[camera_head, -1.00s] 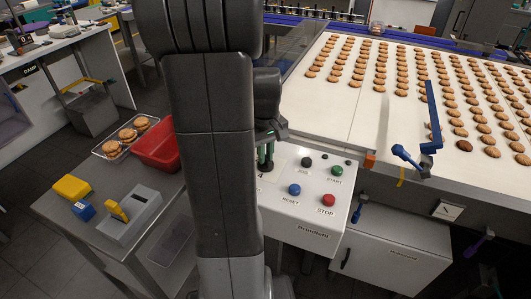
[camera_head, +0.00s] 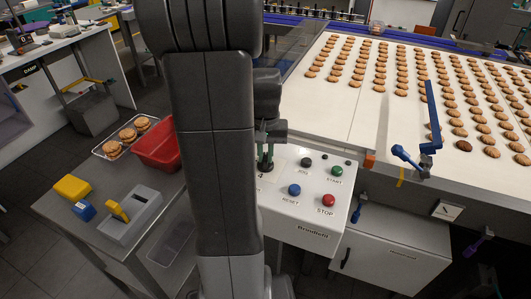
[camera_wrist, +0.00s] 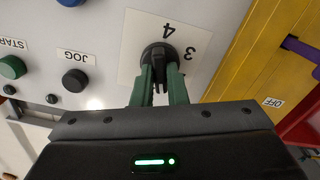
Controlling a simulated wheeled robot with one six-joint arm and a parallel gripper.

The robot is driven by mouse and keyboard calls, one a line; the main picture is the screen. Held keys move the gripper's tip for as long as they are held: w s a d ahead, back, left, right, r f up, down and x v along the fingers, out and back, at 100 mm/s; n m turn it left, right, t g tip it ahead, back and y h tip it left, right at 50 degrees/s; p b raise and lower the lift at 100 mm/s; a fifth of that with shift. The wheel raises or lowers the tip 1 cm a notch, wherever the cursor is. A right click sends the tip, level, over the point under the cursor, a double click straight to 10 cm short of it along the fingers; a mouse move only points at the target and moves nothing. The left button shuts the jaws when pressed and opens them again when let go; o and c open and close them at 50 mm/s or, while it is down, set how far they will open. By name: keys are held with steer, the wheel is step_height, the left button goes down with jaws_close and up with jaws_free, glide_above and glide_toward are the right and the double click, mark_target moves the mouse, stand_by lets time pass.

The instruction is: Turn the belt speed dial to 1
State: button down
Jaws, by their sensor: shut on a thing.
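The belt speed dial is a small black knob (camera_wrist: 158,54) on a white number plate (camera_wrist: 130,78) in the wrist view. The numerals 4 and 3 show upside down beside it; other numerals are hidden or out of frame. The green fingers of my gripper (camera_wrist: 162,72) are shut on the knob, one on each side. Where the dial points is not clear. In the head view, my gripper (camera_head: 265,150) reaches down to the dial (camera_head: 265,165) at the left of the control panel (camera_head: 308,228), partly hidden behind my arm.
Near the dial are a black JOG button (camera_head: 306,162), green START button (camera_head: 336,170), blue RESET button (camera_head: 294,190) and red STOP button (camera_head: 328,200). A red bin (camera_head: 158,150) stands left. A yellow surface (camera_wrist: 255,50) lies beside the panel in the wrist view.

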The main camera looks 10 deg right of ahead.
mark_target(265, 157)
steer(key=shift+m, duration=1.9)
steer(key=c, duration=1.4)
jaws_free()
steer(key=shift+c, duration=0.2)
steer(key=shift+r, duration=0.1)
step_height(265, 157, up, 14)
steer(key=shift+f, duration=0.2)
steer(key=shift+f, duration=0.1)
